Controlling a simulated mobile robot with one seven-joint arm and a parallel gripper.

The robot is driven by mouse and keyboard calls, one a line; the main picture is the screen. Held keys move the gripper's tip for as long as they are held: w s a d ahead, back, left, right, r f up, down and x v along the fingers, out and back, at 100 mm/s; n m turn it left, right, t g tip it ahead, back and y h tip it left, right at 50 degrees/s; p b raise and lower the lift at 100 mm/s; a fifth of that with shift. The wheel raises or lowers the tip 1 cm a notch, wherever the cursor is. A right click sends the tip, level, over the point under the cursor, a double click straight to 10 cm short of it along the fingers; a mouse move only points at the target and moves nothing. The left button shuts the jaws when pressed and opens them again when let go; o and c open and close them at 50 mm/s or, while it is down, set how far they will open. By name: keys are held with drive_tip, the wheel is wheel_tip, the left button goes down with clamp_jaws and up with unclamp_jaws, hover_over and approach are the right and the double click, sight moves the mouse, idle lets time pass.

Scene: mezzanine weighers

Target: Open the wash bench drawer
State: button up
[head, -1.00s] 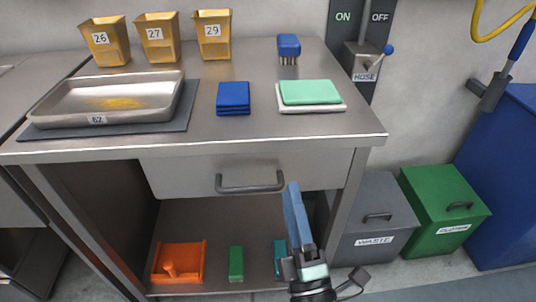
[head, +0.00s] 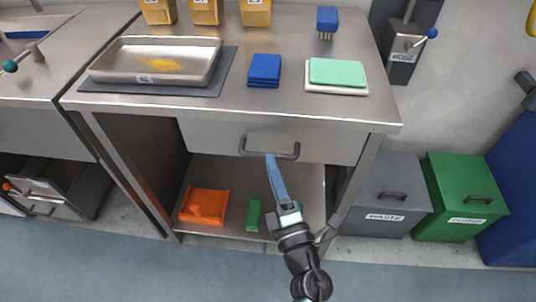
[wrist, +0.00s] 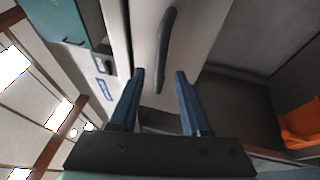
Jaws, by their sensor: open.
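The wash bench drawer has a plain grey metal front (head: 215,136) under the bench top. It appears shut, roughly flush below the top. Its dark grey bar handle (head: 270,151) also shows in the wrist view as a long dark bar (wrist: 166,45). My gripper (head: 270,160) has blue fingers and reaches up to the handle from the front. In the wrist view my gripper (wrist: 160,73) is open. The lower end of the handle shows between the two fingers there, with no clear contact. The fingertips cover a little of the handle in the head view.
On the bench top (head: 235,95) are a metal tray (head: 210,75), a blue cloth stack (head: 265,70), a green cloth (head: 336,71) and a brush (head: 327,20). An orange scoop (head: 205,207) lies on the lower shelf. Waste (head: 385,195) and green (head: 465,195) bins stand right. Floor in front is clear.

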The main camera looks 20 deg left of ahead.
drive_tip(key=shift+x, duration=1.95)
clamp_jaws()
